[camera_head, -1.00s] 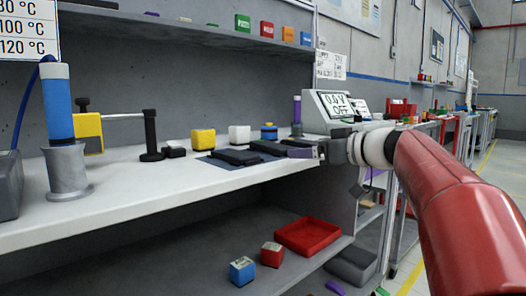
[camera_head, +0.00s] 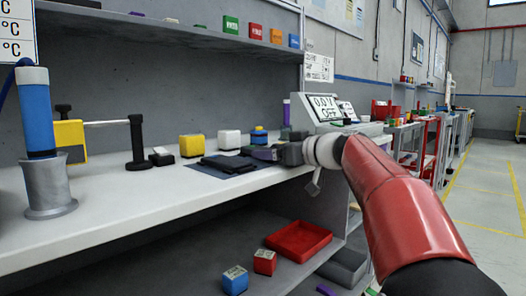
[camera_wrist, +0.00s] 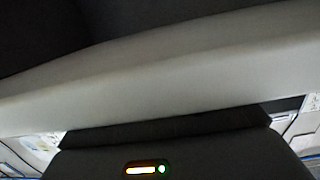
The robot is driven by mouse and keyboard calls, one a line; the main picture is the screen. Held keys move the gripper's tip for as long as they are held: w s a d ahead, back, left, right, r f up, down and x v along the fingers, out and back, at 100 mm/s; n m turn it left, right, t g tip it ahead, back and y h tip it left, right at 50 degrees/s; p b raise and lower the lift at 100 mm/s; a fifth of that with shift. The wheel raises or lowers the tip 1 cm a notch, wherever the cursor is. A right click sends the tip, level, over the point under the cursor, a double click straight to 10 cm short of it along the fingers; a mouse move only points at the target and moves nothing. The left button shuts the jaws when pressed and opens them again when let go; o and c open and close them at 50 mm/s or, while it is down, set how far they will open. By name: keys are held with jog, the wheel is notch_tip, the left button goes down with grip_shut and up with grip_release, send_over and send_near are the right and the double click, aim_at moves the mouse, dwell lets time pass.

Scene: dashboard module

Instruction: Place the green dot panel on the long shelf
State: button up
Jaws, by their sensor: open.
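My gripper (camera_head: 262,153) is open, with its fingers pointing left at the right end of a dark mat (camera_head: 205,171) on the white workbench. Flat black pieces (camera_head: 225,162) lie on the mat, just left of the fingertips. No green dot shows on them in the head view. The wrist view shows a dark body with a lit orange-white strip and a green dot (camera_wrist: 162,169); I cannot tell whether it is the panel or part of my gripper. A long grey shelf (camera_head: 190,32) runs along the wall above the bench.
Small coloured blocks (camera_head: 231,26) stand on the upper shelf. Yellow (camera_head: 191,146) and white (camera_head: 229,140) blocks stand behind the mat. A meter (camera_head: 325,108) stands behind my gripper. A blue cylinder in a grey holder (camera_head: 48,185) is at left. A red tray (camera_head: 298,240) sits below the bench.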

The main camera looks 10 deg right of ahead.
jog(key=shift+x, duration=0.85)
jog(key=c, duration=1.2)
jog(key=shift+o, duration=0.2)
jog(key=shift+r, duration=0.1)
